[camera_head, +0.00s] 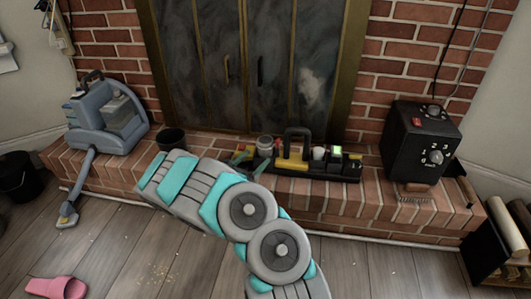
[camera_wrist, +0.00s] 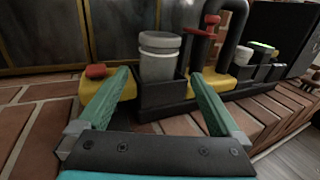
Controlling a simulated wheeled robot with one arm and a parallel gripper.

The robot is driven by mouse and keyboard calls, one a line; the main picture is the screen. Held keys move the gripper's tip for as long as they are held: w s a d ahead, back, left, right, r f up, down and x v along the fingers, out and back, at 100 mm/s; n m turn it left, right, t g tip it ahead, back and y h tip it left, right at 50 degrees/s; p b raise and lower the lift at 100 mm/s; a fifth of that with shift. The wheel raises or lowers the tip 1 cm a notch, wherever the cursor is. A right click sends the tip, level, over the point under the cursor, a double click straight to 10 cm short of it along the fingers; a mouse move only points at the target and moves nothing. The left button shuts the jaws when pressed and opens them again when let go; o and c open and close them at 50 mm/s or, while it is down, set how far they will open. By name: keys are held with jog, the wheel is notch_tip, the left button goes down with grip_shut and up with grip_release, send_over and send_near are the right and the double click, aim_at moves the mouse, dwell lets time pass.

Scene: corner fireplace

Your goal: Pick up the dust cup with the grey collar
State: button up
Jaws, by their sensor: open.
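The dust cup (camera_wrist: 158,62), a clear grey cylinder with a grey collar and lid, stands upright in a black compartment of a black and yellow caddy (camera_wrist: 165,107). In the head view the cup (camera_head: 265,143) is at the caddy's left part, on the brick hearth. My gripper (camera_wrist: 157,76) is open, with one green finger on each side of the cup in the wrist view. I cannot tell whether either finger touches it. In the head view my gripper (camera_head: 249,165) is partly hidden by my arm, beside the caddy's left end.
The caddy's black handle and red-topped tool (camera_wrist: 208,35) rise just right of the cup. A white cup (camera_head: 319,153) and a green-lit item (camera_head: 336,150) sit farther right. A black control box (camera_head: 412,145) and a grey vacuum (camera_head: 103,125) flank the hearth.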

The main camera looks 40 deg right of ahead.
aim_at(261, 151)
jog(key=shift+x, duration=2.8)
jog(key=shift+w+r, duration=0.15)
jog(key=shift+r, duration=0.05)
jog(key=shift+c, duration=0.4)
jog(key=c, duration=1.2)
jog(key=shift+a+r, duration=0.1)
jog(key=shift+c, duration=0.2)
